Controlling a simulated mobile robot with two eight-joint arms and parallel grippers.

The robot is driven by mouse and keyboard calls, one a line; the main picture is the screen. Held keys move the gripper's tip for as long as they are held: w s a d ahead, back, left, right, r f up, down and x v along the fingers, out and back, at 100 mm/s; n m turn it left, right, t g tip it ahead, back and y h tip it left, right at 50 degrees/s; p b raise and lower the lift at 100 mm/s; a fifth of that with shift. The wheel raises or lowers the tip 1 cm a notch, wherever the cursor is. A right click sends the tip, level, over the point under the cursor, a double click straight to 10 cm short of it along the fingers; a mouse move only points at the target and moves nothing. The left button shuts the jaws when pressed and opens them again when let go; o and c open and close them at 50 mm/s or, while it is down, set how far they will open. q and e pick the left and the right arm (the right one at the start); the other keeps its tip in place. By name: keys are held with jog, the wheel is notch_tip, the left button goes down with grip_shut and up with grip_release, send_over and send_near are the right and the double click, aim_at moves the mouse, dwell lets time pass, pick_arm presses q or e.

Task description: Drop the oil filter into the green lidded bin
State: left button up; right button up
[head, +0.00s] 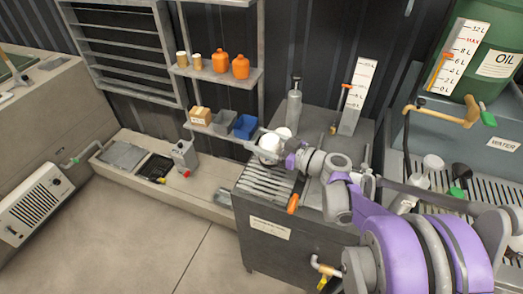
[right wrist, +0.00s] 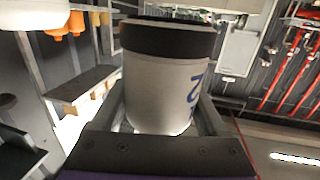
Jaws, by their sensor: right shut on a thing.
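The oil filter (right wrist: 165,90) is a whitish cylinder with a black band at one end and a blue mark on its side. In the right wrist view it fills the middle, between the two fingers of my right gripper (right wrist: 162,118), which is shut on it. My left gripper is not in view. I cannot make out a green lidded bin in either view.
The grey cabinet (head: 262,233) has a slatted top, with a grey bottle (head: 294,108) and a measuring board (head: 358,95) behind. Orange jars (head: 240,66) and small bins (head: 245,127) stand on shelves left of the arm. A green oil drum (head: 484,60) is at right. Floor at front left is clear.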

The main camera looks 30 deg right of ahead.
jog(key=shift+r, duration=1.2)
